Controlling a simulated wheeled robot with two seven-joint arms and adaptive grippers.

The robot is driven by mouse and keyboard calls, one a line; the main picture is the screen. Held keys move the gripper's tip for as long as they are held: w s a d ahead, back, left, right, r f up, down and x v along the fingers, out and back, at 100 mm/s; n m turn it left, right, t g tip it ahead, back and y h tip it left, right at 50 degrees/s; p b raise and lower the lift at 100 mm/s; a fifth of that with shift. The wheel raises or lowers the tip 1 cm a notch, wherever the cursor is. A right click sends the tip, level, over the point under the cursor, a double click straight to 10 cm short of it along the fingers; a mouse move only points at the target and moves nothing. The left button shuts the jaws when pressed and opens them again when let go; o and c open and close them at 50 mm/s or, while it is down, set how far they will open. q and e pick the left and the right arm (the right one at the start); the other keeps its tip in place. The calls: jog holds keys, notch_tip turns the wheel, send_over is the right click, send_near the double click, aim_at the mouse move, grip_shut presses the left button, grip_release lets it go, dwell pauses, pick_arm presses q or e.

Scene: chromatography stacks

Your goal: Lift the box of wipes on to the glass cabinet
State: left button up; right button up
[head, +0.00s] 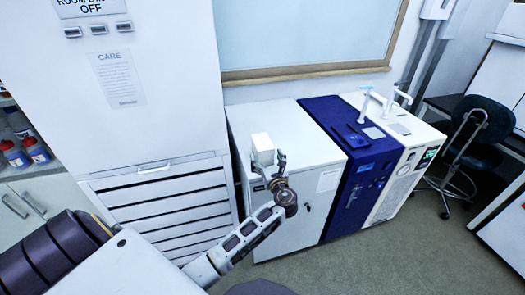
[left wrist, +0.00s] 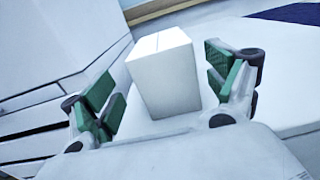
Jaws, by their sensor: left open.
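A plain white box (head: 262,149), which I take to be the box of wipes, stands upright on the left part of a white cabinet top. My left gripper (head: 268,171) is at its near side, open. In the left wrist view the box (left wrist: 164,76) sits between the two green-padded fingers of the left gripper (left wrist: 160,85), with a visible gap on each side. No label shows on the box. I cannot make out which piece of furniture is the glass cabinet. My right gripper is not in view.
The white cabinet (head: 315,146) adjoins a blue unit (head: 352,190) and a white instrument (head: 403,175) with upright fittings on top. A tall white unit (head: 165,95) with a slatted front stands close on the left. A dark chair (head: 485,125) is at the right.

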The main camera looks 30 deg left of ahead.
pick_arm(q)
jog(key=shift+w, duration=0.1)
jog(key=shift+w+a, duration=0.15)
jog(key=shift+a, duration=0.1)
jog(key=x, duration=0.3)
jog(key=shift+w, duration=0.3)
jog(key=shift+w+a, duration=0.2)
jog(key=shift+a, duration=0.05)
jog(key=shift+w+a, duration=0.2)
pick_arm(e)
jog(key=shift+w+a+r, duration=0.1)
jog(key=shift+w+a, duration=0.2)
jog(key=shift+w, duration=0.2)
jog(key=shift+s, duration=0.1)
